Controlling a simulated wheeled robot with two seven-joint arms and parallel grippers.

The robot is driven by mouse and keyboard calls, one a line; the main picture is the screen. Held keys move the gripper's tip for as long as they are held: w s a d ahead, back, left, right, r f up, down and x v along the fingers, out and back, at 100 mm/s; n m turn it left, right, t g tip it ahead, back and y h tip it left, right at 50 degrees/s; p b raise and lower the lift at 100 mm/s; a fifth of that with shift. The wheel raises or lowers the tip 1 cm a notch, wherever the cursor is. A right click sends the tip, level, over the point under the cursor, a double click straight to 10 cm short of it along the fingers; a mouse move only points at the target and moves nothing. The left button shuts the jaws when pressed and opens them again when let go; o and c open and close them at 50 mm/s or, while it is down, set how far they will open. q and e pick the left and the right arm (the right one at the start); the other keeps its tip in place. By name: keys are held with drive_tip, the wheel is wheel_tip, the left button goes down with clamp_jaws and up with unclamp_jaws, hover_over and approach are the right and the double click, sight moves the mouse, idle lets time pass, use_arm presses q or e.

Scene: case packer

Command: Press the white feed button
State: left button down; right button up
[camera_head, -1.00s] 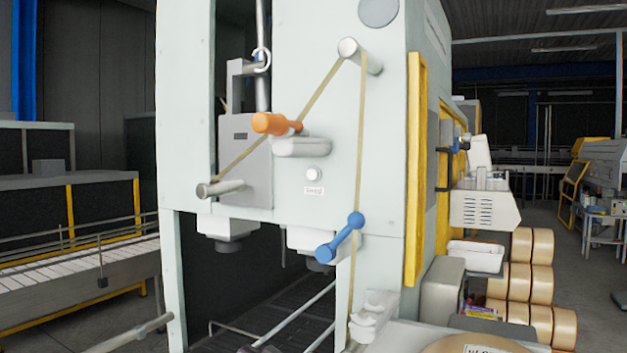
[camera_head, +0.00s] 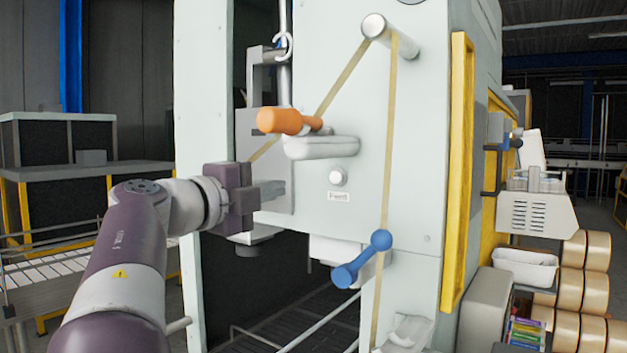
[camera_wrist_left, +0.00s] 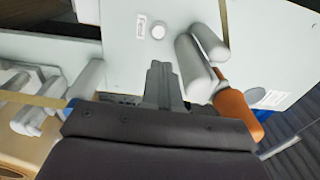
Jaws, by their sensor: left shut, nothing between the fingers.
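The white feed button (camera_head: 338,177) is a small round knob on the pale machine panel, with a label reading "Feed" just below it. My left gripper (camera_head: 272,190) is in front of the panel, left of the button and slightly lower in the head view. Its fingers are shut with nothing between them. A gap shows between the fingertips and the button in that view. In the left wrist view the button (camera_wrist_left: 158,32) shows beyond the tips of my left gripper (camera_wrist_left: 160,68). My right gripper is not in view.
An orange handle (camera_head: 283,121) and a grey rounded bar (camera_head: 322,147) stick out above the button. A tan tape (camera_head: 390,150) runs down to its right. A blue lever (camera_head: 362,258) is below right.

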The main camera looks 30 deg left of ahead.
sight(333, 178)
use_arm(q)
drive_tip(key=w+p, duration=0.2)
drive_tip(key=w, duration=0.3)
drive_tip(key=w+d+p, duration=0.1)
drive_tip(key=w, duration=0.3)
drive_tip(key=w+p, duration=0.2)
drive_tip(key=w, duration=0.3)
drive_tip(key=shift+w+d+p, duration=0.3)
drive_tip(key=shift+w, duration=0.05)
